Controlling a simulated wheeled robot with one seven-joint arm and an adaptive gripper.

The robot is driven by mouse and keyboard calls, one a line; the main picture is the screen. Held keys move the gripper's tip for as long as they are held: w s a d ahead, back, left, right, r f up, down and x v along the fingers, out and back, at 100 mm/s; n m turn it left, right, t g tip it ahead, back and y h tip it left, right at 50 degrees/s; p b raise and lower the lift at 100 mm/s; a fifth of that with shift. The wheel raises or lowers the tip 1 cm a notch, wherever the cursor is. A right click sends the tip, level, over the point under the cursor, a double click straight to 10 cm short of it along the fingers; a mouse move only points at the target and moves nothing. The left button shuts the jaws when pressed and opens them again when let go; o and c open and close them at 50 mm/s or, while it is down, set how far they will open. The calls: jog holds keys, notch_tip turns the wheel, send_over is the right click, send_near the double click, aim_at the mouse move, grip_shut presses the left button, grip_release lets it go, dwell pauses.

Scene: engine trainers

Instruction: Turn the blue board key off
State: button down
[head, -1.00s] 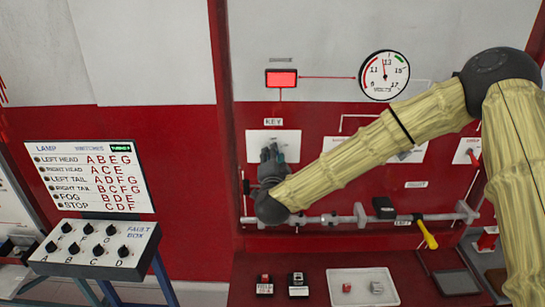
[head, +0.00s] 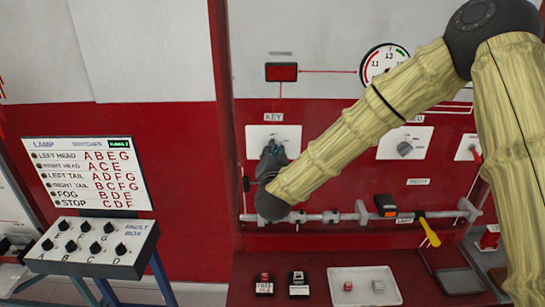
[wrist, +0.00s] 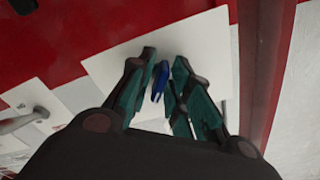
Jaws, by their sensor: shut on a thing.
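The blue board key (wrist: 160,81) shows between the fingers of my gripper (wrist: 160,75) in the wrist view, in front of a white plate (wrist: 115,65). The fingers are closed on the key from both sides. In the head view my gripper (head: 272,150) is at the white plate under the KEY label (head: 273,117) on the red board, and it hides most of the key. The lamp box (head: 281,72) above the plate is dark red and unlit.
A rail (head: 330,217) runs across the board below my gripper. A yellow-handled tool (head: 429,233) hangs at its right. A white tray (head: 338,290) and small blocks lie on the red bench. A fault box (head: 95,245) stands at left.

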jog(key=n+b, duration=0.1)
jog(key=n, duration=0.3)
jog(key=shift+s+f+n+b, duration=0.1)
jog(key=shift+f+n+b, duration=0.05)
jog(key=shift+n+b, duration=0.55)
jog(key=shift+n, duration=1)
jog(key=shift+f, duration=0.1)
jog(key=c, duration=1.7)
grip_release()
jog(key=shift+o, duration=0.5)
jog(key=s, duration=1.2)
jog(key=shift+d, duration=0.1)
